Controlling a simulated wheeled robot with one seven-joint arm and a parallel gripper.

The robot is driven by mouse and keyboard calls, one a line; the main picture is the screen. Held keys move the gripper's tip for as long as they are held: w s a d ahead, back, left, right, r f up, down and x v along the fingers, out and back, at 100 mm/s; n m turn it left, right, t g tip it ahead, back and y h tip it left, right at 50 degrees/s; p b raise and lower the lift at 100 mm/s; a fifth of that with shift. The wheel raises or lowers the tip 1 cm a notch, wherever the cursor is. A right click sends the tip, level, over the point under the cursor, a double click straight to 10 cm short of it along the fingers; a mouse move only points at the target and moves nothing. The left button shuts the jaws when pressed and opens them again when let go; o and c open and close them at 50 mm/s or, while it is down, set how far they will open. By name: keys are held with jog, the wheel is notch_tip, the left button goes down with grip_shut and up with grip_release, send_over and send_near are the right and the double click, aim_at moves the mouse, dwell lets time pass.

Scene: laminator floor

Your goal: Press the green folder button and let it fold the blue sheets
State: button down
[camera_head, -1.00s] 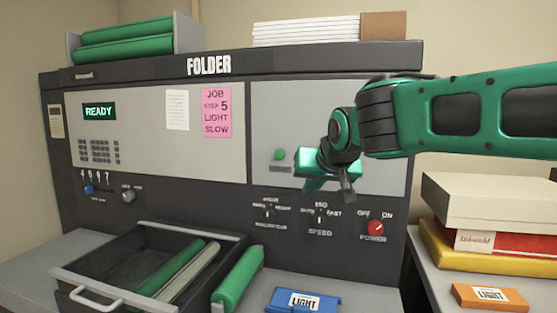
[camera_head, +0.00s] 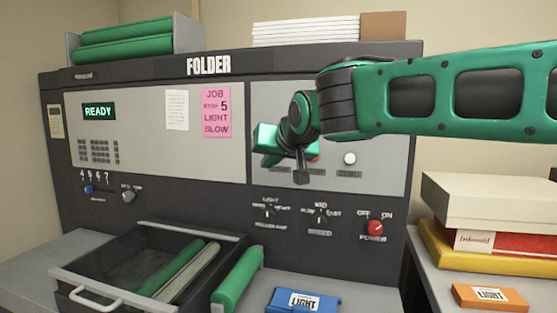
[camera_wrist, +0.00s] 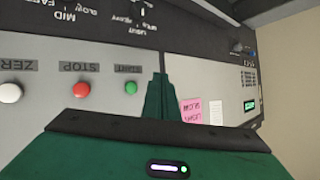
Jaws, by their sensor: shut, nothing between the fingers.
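The folder (camera_head: 215,180) is a grey and dark machine, and its display (camera_head: 99,111) reads READY. The green button (camera_wrist: 131,87) labelled START shows in the wrist view; my arm hides it in the head view. My gripper (camera_wrist: 159,82) is shut and empty, its fingers close beside the green button in that picture. Whether they touch the panel I cannot tell. In the head view my gripper (camera_head: 266,145) is in front of the right panel, to the left of the partly hidden red button (camera_head: 315,158). No loose blue sheets show; a blue packet (camera_head: 303,301) marked LIGHT lies in front.
A white button (camera_head: 349,159) is right of the red one. Below are the mid-panel knobs and the red power knob (camera_head: 375,228). An open tray (camera_head: 92,291) holding rolls juts out at lower left. Boxes (camera_head: 480,207) stand at right. A pink note (camera_head: 216,113) reads LIGHT, SLOW.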

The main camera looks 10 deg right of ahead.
jog(key=w+d, duration=0.2)
jog(key=w, duration=0.5)
jog(key=shift+d, duration=0.4)
dwell(1.7)
jog(key=shift+w+d, duration=0.15)
jog(key=shift+w, duration=0.15)
